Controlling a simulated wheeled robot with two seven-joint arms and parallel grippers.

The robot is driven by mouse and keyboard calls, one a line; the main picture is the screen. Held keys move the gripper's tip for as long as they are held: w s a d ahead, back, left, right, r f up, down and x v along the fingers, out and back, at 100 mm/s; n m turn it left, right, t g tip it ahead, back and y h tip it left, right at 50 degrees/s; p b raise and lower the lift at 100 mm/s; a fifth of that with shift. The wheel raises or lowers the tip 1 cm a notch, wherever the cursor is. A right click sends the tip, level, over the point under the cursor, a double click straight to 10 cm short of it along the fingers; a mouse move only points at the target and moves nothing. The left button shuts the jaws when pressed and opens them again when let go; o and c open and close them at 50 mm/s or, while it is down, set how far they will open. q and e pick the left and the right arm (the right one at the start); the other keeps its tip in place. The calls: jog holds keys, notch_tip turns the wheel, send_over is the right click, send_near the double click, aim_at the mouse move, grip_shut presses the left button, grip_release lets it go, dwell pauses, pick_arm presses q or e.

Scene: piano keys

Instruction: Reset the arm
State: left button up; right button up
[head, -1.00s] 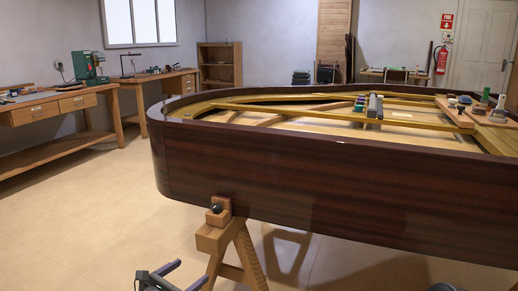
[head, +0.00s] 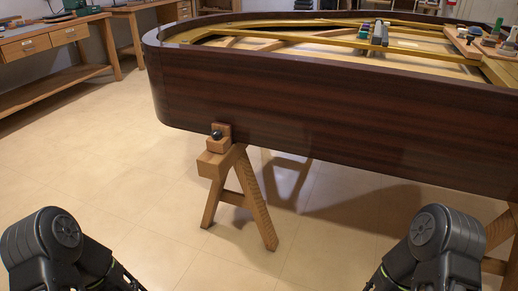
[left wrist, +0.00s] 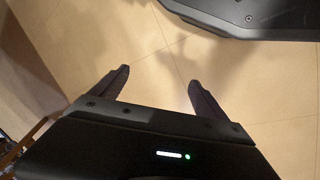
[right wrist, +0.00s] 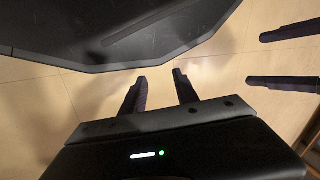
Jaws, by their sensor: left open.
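My left arm (head: 65,245) and my right arm (head: 435,250) stand in the lower corners of the head view. Their fingers cannot be made out there. In the left wrist view my left gripper (left wrist: 158,79) has its two dark fingers wide apart with only tiled floor between them. In the right wrist view my right gripper (right wrist: 159,76) has its fingers closer together, with a clear gap and nothing between them. Both grippers are empty and clear of the piano.
A dark wooden piano case (head: 320,105) crosses the view ahead on a wooden trestle (head: 232,175). Small tools (head: 375,32) lie on its frame. A workbench (head: 55,50) stands at left. The tiled floor (head: 110,170) between is clear. Two dark finger-like parts show right in the right wrist view.

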pick_arm(q)
jog(key=s+d+m+g, duration=0.1)
jog(key=s+d+m, duration=0.25)
jog(key=s, duration=0.25)
notch_tip(320, 180, up, 26)
jog(key=s+d+h+p, duration=0.1)
jog(key=d+p, duration=0.1)
jog(key=p, duration=2.4)
jog(key=shift+s+d, duration=0.25)
jog(key=shift+s, duration=0.05)
jog(key=shift+m, duration=0.25)
jog(key=shift+c, duration=0.3)
